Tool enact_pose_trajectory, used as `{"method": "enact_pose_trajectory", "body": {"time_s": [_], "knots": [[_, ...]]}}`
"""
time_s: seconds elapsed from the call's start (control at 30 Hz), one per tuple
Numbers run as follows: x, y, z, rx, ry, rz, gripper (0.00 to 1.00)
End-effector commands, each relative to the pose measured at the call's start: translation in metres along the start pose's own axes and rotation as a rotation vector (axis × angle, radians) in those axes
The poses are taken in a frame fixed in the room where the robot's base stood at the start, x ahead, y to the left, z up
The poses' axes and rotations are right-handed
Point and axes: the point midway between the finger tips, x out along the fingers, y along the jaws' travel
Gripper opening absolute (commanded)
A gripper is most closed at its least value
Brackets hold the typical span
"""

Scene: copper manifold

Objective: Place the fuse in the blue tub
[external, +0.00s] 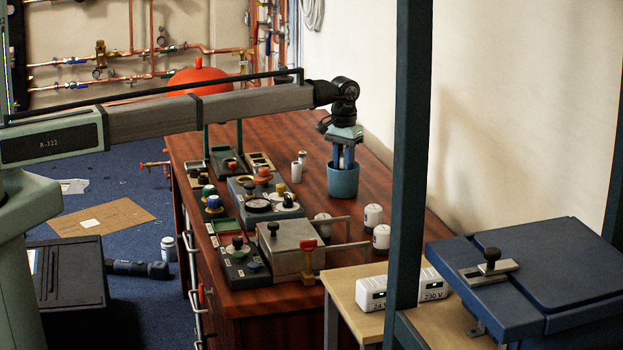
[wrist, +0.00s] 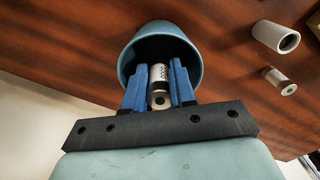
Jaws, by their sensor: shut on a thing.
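The blue tub (external: 343,182) stands on the wooden table near the wall. In the wrist view the tub (wrist: 192,36) opens toward me, and its inside is dark. My gripper (external: 344,164) points down over the tub, with its blue fingers at the tub's mouth. In the wrist view my gripper (wrist: 160,80) is shut on the fuse (wrist: 158,82), a white cylinder with a metal end cap and dark print. The fuse lies within the outline of the tub's opening. I cannot tell whether it touches the bottom.
A white hollow cylinder (wrist: 276,37) and a smaller metal-capped one (wrist: 279,83) stand beside the tub. White cylinders (external: 373,215) stand in front of it on the table (external: 345,248). Control boxes (external: 265,198) with knobs fill the table's left part. A dark post (external: 409,150) rises in the foreground.

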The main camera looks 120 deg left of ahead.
Motion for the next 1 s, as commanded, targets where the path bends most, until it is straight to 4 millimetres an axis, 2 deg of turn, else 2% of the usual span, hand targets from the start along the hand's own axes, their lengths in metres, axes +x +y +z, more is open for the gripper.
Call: {"method": "enact_pose_trajectory", "body": {"time_s": [0.07, 0.1, 0.37, 1.0], "knots": [[-0.0001, 0.0, 0.0, 0.0, 0.0, 0.0, 0.0], [0.0, -0.0001, 0.0, 0.0, 0.0, 0.0, 0.29], [-0.0001, 0.0, 0.0001, 0.0, 0.0, 0.0, 0.54], [-0.0011, 0.0, 0.0, 0.0, 0.0, 0.0, 0.55]]}}
